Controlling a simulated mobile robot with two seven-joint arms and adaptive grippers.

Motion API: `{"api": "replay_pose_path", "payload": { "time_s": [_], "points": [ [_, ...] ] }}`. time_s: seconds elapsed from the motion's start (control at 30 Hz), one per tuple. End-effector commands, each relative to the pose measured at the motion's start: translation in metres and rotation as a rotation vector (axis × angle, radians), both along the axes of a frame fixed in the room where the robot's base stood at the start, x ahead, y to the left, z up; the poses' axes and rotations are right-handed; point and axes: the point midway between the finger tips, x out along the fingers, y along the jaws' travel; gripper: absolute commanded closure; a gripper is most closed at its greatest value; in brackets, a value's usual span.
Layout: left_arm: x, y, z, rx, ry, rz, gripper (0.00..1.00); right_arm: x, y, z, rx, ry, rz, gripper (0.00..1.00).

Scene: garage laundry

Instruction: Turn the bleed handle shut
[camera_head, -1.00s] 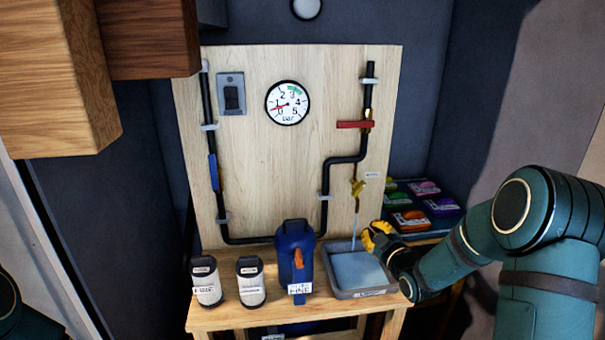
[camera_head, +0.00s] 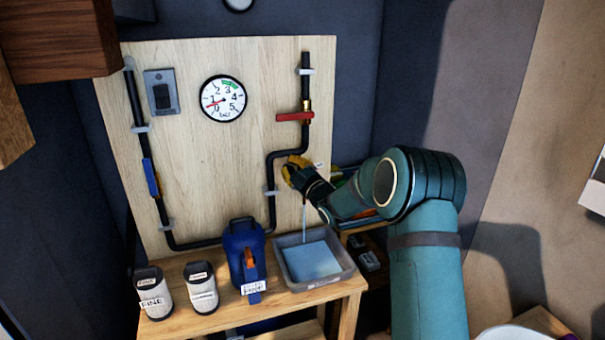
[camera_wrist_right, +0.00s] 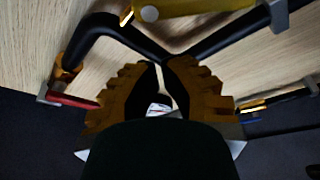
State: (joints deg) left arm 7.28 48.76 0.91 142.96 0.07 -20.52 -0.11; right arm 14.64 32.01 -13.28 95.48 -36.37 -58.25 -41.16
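My right gripper (camera_head: 296,170) is at the lower right of the pipe board, where the bleed valve is; its yellow fingers and wrist cover most of the valve in the head view. In the right wrist view, a yellow fitting (camera_wrist_right: 190,8), seemingly the bleed valve, shows beyond the fingertips. My right gripper there (camera_wrist_right: 165,66) has a narrow gap between its fingers, with nothing visibly held. A thin stream of water (camera_head: 304,222) runs down into a grey tray (camera_head: 290,284). My left gripper is out of view.
A red lever (camera_head: 295,116) sits on the pipe above. The gauge (camera_head: 223,98) reads low. A blue jug (camera_head: 244,255) and two labelled canisters (camera_head: 154,294) stand left of the tray. Black pipes (camera_head: 272,182) run close beside my right gripper.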

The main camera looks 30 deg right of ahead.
Motion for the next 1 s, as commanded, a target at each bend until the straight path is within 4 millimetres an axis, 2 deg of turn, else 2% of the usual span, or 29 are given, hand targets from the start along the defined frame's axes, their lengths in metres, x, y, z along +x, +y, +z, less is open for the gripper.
{"api": "replay_pose_path", "payload": {
  "time_s": [0.03, 0.1, 0.3, 1.0],
  "points": [
    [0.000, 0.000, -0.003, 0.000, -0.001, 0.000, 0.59, -0.004, -0.012, -0.010, 0.000, 0.009, -0.010, 1.00],
    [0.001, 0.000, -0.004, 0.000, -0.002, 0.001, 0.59, -0.006, -0.019, -0.015, -0.001, 0.008, -0.008, 1.00],
    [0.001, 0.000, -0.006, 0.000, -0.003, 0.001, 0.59, -0.009, -0.029, -0.022, 0.000, 0.007, -0.006, 1.00],
    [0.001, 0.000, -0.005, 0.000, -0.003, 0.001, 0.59, -0.010, -0.033, -0.023, 0.051, -0.006, -0.007, 1.00]
  ]
}}
